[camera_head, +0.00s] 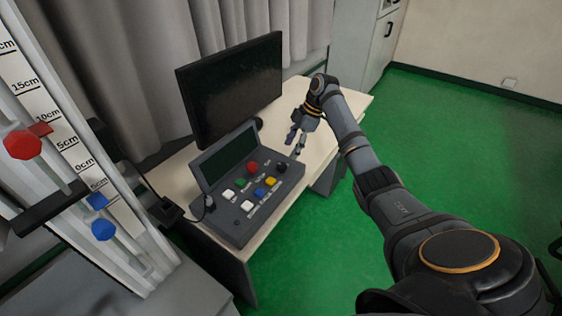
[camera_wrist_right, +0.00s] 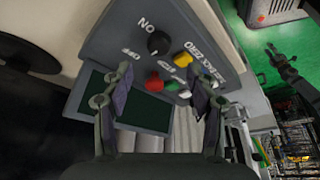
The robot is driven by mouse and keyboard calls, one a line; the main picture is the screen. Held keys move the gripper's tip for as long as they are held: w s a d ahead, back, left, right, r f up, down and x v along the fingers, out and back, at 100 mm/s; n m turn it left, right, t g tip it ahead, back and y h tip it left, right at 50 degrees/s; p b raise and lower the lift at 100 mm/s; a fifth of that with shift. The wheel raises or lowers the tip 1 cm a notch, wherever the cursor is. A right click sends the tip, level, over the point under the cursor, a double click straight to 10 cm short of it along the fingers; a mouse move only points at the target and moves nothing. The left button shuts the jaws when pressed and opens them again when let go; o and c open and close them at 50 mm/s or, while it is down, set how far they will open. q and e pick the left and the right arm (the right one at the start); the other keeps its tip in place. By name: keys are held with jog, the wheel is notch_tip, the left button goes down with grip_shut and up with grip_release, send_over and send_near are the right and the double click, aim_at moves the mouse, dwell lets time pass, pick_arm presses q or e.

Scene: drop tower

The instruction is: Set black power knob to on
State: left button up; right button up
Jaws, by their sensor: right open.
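The black power knob (camera_head: 281,168) sits at the right end of the grey control box (camera_head: 238,226) on the desk. In the right wrist view the knob (camera_wrist_right: 158,43) is near the top middle, with white ON lettering beside it and another white label at its lower left. I cannot tell clearly which way its pointer faces. My right gripper (camera_head: 296,142) is open and empty, above and beyond the knob's end of the box. In the wrist view its fingers (camera_wrist_right: 162,84) stand apart with the panel beyond them, and the knob lies past the tips.
A red button (camera_head: 252,168) and several coloured buttons lie near the knob. The small tilted screen (camera_head: 222,155) and black monitor (camera_head: 232,88) stand behind the panel. The drop tower with red (camera_head: 22,144) and blue (camera_head: 105,230) knobs is at left. The desk's right end is bare.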

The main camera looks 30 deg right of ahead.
aim_at(282, 165)
pick_arm(q)
jog(key=shift+w+r, duration=0.3)
jog(key=shift+w, duration=0.05)
pick_arm(e)
jog(key=x, duration=0.8)
jog(key=shift+d, duration=0.1)
jog(key=shift+c, duration=0.2)
